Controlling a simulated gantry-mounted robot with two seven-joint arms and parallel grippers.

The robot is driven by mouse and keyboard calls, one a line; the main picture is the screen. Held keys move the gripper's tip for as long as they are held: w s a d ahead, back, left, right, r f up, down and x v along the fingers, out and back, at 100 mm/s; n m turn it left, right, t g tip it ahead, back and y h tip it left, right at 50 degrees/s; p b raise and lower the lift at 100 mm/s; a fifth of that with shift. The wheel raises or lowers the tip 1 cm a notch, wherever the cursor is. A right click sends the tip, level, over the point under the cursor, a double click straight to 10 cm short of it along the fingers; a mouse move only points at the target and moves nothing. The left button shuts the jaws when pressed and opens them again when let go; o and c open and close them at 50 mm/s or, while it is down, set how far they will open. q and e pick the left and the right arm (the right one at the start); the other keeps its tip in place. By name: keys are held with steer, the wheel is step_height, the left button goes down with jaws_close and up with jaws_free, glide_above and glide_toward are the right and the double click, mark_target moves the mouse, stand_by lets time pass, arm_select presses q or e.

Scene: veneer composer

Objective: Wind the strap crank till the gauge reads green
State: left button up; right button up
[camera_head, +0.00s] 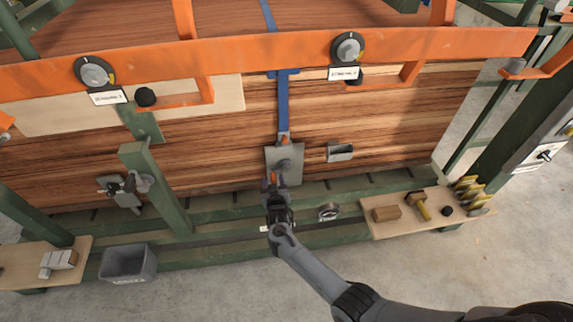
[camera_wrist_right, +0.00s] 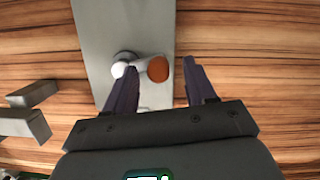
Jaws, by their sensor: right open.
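The strap crank (camera_head: 284,166) is mounted on a grey plate (camera_head: 294,178) at the lower end of a vertical blue strap (camera_head: 283,105), in front of the wood stack. In the right wrist view, the crank has a pale round hub (camera_wrist_right: 120,69) and an orange-brown knob (camera_wrist_right: 158,69). My right gripper (camera_head: 273,182) is open in front of the plate. In its wrist view, the knob shows between the two spread fingers (camera_wrist_right: 158,78), not gripped; contact cannot be told. A small round dial (camera_head: 329,211), possibly the gauge, is on the green rail; its reading is too small to tell.
An orange beam (camera_head: 230,58) with two knobs crosses above. A grey open bracket (camera_head: 341,152) is right of the plate. A wooden shelf (camera_head: 403,228) with tools is at right, and a grey bin (camera_head: 128,264) stands lower left. A green post (camera_head: 158,190) rises left.

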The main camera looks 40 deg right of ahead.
steer(key=s+a+p, duration=0.3)
steer(key=s+p, duration=0.1)
steer(key=s, duration=0.1)
steer(key=shift+s+p, duration=0.15)
steer(key=shift+p, duration=0.25)
steer(key=shift+d, duration=0.1)
stand_by(0.3)
